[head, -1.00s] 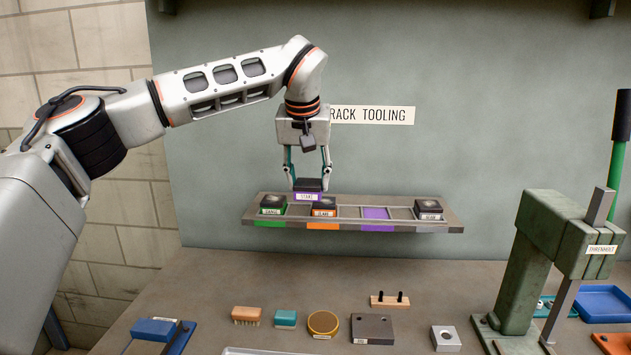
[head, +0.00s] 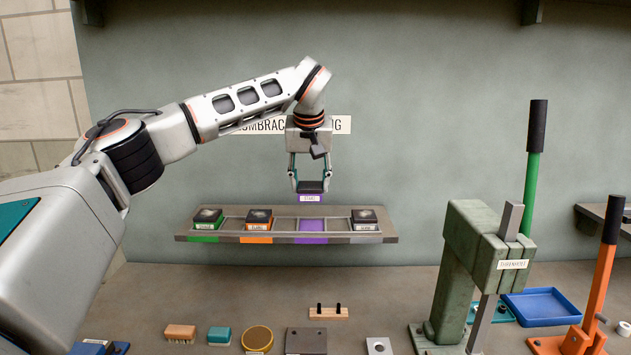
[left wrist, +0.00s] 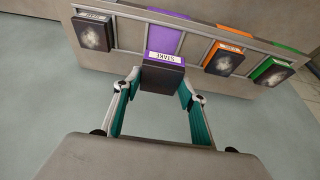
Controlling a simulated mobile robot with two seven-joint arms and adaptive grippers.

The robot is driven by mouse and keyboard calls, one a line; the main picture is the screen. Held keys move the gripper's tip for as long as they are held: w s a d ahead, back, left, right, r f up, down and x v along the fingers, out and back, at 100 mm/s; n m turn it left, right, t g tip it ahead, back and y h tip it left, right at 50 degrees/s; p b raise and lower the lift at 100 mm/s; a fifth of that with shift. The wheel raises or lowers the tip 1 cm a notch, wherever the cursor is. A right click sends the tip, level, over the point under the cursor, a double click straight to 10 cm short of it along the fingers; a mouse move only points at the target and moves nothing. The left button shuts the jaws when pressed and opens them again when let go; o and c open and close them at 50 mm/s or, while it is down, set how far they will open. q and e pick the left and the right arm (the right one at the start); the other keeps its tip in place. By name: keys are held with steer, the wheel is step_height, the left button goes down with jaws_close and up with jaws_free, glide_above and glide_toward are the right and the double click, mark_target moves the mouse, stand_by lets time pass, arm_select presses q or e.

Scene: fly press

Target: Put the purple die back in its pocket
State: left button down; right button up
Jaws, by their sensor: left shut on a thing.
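My left gripper (head: 309,186) is shut on the purple die (head: 309,198), a dark block with a purple-edged white label. It holds the die above the rack (head: 388,239), apart from it in the head view. The empty pocket with the purple floor (head: 312,225) lies just below the die, between the orange die and the grey die. In the left wrist view the die (left wrist: 162,78) sits between the fingertips (left wrist: 160,85), in line with the purple pocket (left wrist: 164,40). My right gripper is not in view.
The green die (head: 207,217), orange die (head: 258,218) and grey die (head: 364,218) sit in their pockets. A green press (head: 470,265) stands at the right. A brush (head: 180,333), a round tin (head: 257,340) and other small things lie on the bench below.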

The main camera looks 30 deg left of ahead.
arm_select(q)
steer(key=shift+w+d, duration=0.1)
steer(key=shift+w, duration=0.1)
steer(key=shift+f, duration=3.3)
steer(key=shift+f, duration=0.5)
stand_by(0.7)
steer(key=c, duration=1.1)
jaws_free()
steer(key=shift+s+f, duration=0.1)
steer(key=shift+f, duration=0.1)
steer(key=v, duration=1.2)
steer(key=shift+r, duration=0.2)
